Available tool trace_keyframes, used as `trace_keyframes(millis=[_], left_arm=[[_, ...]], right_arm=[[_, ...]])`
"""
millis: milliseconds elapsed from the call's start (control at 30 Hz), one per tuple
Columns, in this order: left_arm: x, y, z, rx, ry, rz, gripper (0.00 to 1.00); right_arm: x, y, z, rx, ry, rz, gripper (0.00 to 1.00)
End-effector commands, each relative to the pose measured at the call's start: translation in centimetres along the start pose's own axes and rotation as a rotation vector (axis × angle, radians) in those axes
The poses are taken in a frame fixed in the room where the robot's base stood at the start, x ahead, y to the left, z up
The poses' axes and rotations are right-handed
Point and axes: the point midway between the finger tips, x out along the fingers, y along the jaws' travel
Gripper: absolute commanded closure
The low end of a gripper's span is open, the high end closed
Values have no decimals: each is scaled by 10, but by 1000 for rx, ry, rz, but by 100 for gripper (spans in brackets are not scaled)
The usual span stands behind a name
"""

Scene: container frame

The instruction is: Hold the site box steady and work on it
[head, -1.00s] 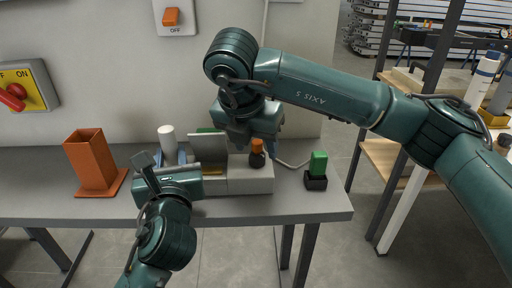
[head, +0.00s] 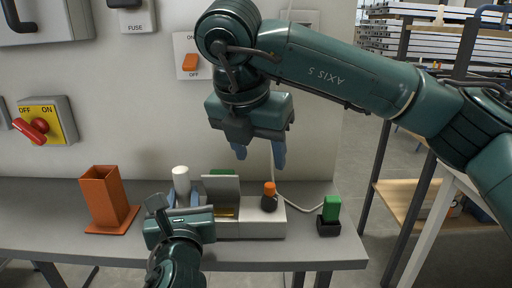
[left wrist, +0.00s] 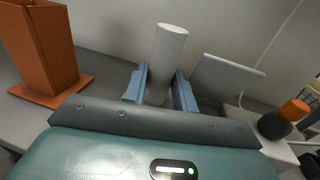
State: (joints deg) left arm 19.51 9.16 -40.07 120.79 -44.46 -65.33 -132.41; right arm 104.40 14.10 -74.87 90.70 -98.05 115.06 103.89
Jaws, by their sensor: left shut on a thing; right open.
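The site box (head: 262,224) is a light grey case on the bench with its lid (head: 221,187) standing up and something yellowish inside. A white cylinder (head: 181,178) stands at its left; it also shows in the left wrist view (left wrist: 167,50). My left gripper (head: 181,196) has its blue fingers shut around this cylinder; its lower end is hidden. An orange-topped dark tool (head: 269,196) stands upright at the box's right part. My right gripper (head: 260,155) is open and empty above the box, fingers pointing down, apart from the tool.
An orange holder (head: 103,199) stands on the bench (head: 50,215) at left. A green block in a black base (head: 330,216) stands near the right edge. A pale cable runs behind the box. Switches hang on the wall. A shelf rack stands at right.

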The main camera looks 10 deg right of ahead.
Motion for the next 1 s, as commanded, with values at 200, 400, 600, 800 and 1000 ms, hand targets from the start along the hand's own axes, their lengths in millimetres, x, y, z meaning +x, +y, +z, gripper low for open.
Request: trace_keyframes(millis=[200, 400, 600, 800, 1000], left_arm=[[0, 0, 0, 0, 1, 0, 56], [0, 0, 0, 0, 0, 0, 47], [-3, 0, 0, 0, 0, -1, 47], [-32, -1, 0, -2, 1, -4, 47], [-76, -1, -1, 0, 3, -3, 47]], right_arm=[[0, 0, 0, 0, 0, 0, 47], [0, 0, 0, 0, 0, 0, 47], [0, 0, 0, 0, 0, 0, 47], [0, 0, 0, 0, 0, 0, 47], [0, 0, 0, 0, 0, 0, 47]])
